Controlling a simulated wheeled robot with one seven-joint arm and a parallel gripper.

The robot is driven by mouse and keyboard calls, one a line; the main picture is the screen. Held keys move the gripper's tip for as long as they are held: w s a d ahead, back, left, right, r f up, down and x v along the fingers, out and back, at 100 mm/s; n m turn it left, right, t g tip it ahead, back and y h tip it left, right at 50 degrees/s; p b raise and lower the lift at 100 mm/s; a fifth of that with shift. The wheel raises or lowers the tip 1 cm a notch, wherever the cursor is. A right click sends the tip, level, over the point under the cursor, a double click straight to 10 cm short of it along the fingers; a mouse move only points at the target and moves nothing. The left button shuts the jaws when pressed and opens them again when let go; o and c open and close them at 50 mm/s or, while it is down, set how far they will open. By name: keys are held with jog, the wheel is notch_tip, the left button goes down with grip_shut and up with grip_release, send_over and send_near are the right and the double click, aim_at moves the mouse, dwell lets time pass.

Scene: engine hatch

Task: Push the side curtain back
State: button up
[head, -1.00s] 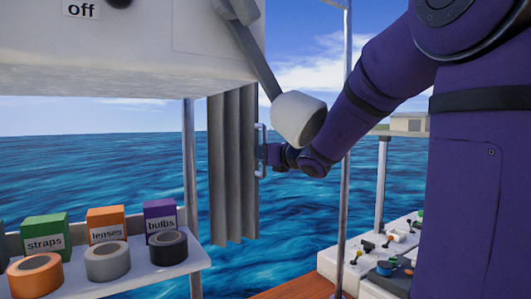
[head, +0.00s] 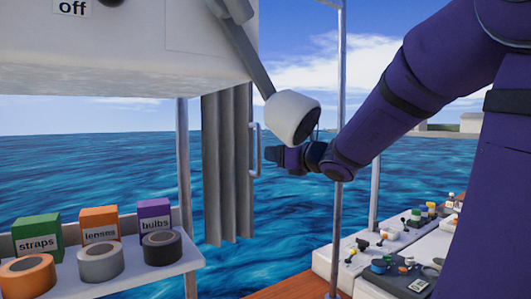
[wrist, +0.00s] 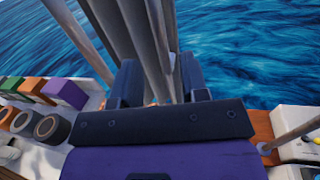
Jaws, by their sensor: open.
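The side curtain (head: 227,165) is a grey, pleated strip hanging upright in the middle of the head view, bunched narrow. A pale upright handle (head: 255,150) runs along its right edge. My gripper (head: 268,154) is just right of the handle, with a small gap between them in the head view. In the wrist view the two dark fingers of my gripper (wrist: 160,80) stand apart, with the handle (wrist: 172,35) and the curtain (wrist: 130,35) beyond and between them. My gripper is open and holds nothing that I can see.
A white shelf (head: 130,272) at lower left carries labelled boxes and tape rolls. A white lamp head (head: 291,115) hangs close above my gripper. A bench with small parts (head: 395,262) is at lower right.

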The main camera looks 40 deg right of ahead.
jog(key=s, duration=0.3)
jog(key=shift+s+d, duration=0.15)
jog(key=shift+d, duration=0.1)
jog(key=r+n+g+y, duration=0.2)
jog(key=n+y, duration=0.2)
jog(key=y, duration=0.2)
send_over(258, 169)
jog(key=shift+w+d+f, duration=0.15)
jog(key=shift+w+d, duration=0.15)
dwell(0.3)
grip_shut()
jog(key=shift+a, duration=0.15)
